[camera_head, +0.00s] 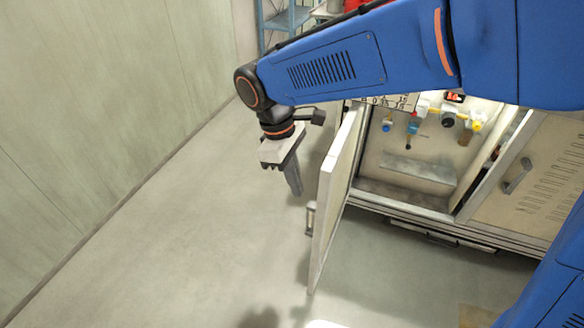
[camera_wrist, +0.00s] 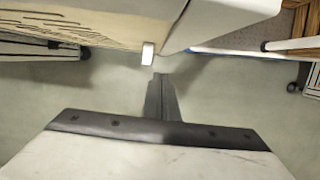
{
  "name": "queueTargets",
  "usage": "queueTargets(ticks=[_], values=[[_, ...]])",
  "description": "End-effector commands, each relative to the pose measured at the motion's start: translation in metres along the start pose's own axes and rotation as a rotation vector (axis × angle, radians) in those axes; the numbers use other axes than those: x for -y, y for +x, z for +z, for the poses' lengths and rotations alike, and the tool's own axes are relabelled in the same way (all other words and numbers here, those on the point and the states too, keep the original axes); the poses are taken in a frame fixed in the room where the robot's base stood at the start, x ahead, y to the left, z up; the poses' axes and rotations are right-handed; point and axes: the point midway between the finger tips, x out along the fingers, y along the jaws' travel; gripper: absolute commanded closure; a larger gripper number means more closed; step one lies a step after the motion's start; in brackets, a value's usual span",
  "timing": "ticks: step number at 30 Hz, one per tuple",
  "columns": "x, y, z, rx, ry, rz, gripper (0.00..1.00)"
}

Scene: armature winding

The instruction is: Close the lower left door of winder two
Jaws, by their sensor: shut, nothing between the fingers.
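The lower left door (camera_head: 334,190) of the winder cabinet stands wide open in the head view, swung out toward me. Its handle (camera_head: 311,218) is on the left face, near the free edge. The opening (camera_head: 410,170) behind it shows valves and fittings inside. My gripper (camera_head: 295,188) points down just left of the door, on its outer side, with its fingers together and empty. A small gap of floor shows between gripper and door. In the wrist view my gripper (camera_wrist: 160,85) is shut, with a pale cabinet panel ahead; I cannot tell surely which panel it is.
The right door (camera_head: 530,180) of the cabinet is shut, with its own handle. A plain wall (camera_head: 100,110) runs along the left. The floor (camera_head: 170,240) between wall and open door is clear. Blue shelving (camera_head: 285,20) stands at the back.

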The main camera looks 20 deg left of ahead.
Motion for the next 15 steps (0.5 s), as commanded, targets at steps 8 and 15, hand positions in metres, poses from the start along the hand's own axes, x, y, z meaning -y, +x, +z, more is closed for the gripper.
queueTargets(ticks=[8, 15], values=[[0.000, 0.020, 0.026, -0.001, 0.000, 0.001, 1.00], [0.000, 0.023, 0.038, 0.000, 0.000, 0.000, 1.00]])
